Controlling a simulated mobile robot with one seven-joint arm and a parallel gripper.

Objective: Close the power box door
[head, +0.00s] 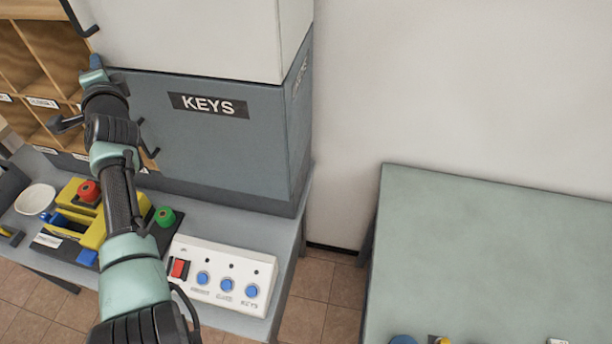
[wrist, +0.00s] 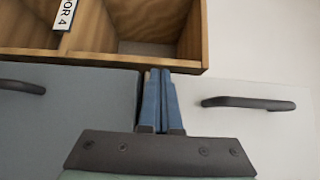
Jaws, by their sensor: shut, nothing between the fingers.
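No door in view carries a readable power box label. In the head view, a white cabinet front (head: 180,35) sits above a grey front labelled KEYS (head: 220,145). Both have dark handles near their left edges. My gripper (head: 96,62) is at the left edge, close to the seam between them. In the wrist view, its blue fingers (wrist: 159,75) are together and empty, between the grey front (wrist: 75,115) on the left and the white front (wrist: 235,125) on the right. Contact with either front cannot be told. My arm hides part of the grey front.
Wooden pigeonholes (head: 35,60) stand to the left. Below, a grey table (head: 290,235) holds a white button panel (head: 222,275), a yellow device (head: 92,228), red and green buttons and a white bowl (head: 36,199). A green table (head: 480,255) stands right, mostly clear.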

